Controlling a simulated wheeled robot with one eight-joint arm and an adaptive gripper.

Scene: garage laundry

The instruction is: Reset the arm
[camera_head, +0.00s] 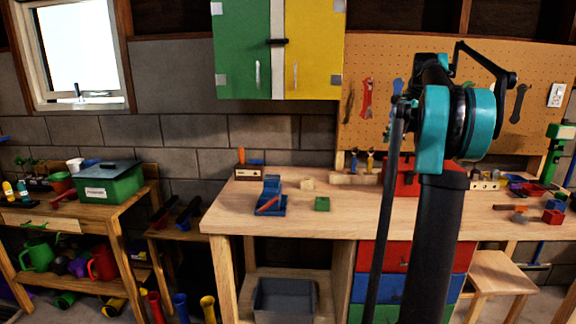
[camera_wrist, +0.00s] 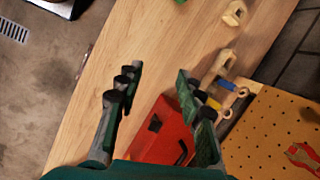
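My gripper (camera_wrist: 157,76) shows in the wrist view with its two dark green and grey fingers spread apart. Nothing is held between them. It hangs above the wooden workbench (camera_wrist: 130,50), with a red toolbox (camera_wrist: 160,138) below and partly hidden by the right finger and wrist. In the head view my arm rises in front of the bench, with a teal and black joint at the upper right. The fingers cannot be made out clearly there. The red toolbox (camera_head: 400,184) shows in part behind my arm.
On the workbench (camera_head: 235,212) stand a blue tool (camera_head: 271,196) and a small green block (camera_head: 322,204). A pegboard (camera_head: 365,60) with hanging tools is behind my arm. Green and yellow cabinets (camera_head: 243,50) hang above. A stool (camera_head: 500,275) stands at the lower right. The bench's front left is clear.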

